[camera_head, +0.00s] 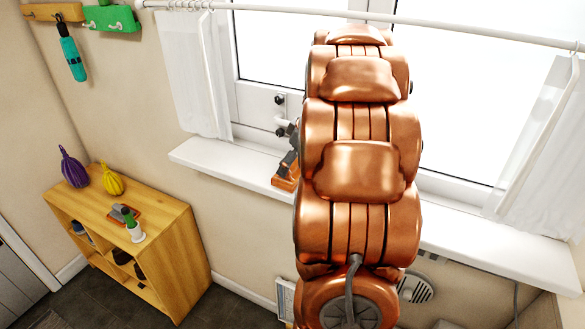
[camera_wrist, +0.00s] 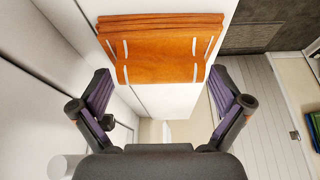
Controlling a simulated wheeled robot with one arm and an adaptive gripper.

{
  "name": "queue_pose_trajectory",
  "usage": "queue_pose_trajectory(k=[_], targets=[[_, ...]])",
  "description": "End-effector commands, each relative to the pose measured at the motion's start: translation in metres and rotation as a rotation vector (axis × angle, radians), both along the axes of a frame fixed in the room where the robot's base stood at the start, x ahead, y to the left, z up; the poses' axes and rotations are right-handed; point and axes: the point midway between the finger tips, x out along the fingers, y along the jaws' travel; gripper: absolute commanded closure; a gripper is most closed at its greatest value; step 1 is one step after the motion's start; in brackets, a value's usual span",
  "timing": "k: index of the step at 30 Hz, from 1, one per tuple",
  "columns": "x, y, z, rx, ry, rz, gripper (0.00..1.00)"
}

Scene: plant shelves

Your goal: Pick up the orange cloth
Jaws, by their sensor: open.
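The orange cloth (camera_wrist: 160,62) lies folded, with white stripes, on the white windowsill in the wrist view. In the head view a small orange part of the cloth (camera_head: 284,183) shows at the sill's front edge, left of my arm. My gripper (camera_wrist: 160,85) is open, its dark and purple fingers spread left and right of the cloth's near end. Nothing is held between the fingers. In the head view my gripper (camera_head: 291,158) is just above the cloth, mostly hidden behind my copper arm.
The windowsill (camera_head: 470,245) runs under the window, with a window handle (camera_head: 281,122) close to my gripper. White curtains (camera_head: 195,90) hang beside the window.

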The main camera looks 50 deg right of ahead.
Motion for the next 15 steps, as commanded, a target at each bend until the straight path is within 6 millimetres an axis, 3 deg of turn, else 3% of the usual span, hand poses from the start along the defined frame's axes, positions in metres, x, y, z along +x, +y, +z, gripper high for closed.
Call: queue_pose_trajectory(k=[6, 15], targets=[[0.0000, 0.0002, -0.0012, 0.001, 0.000, -0.001, 0.00], [-0.0002, 0.0002, -0.0012, 0.001, 0.000, -0.001, 0.30]])
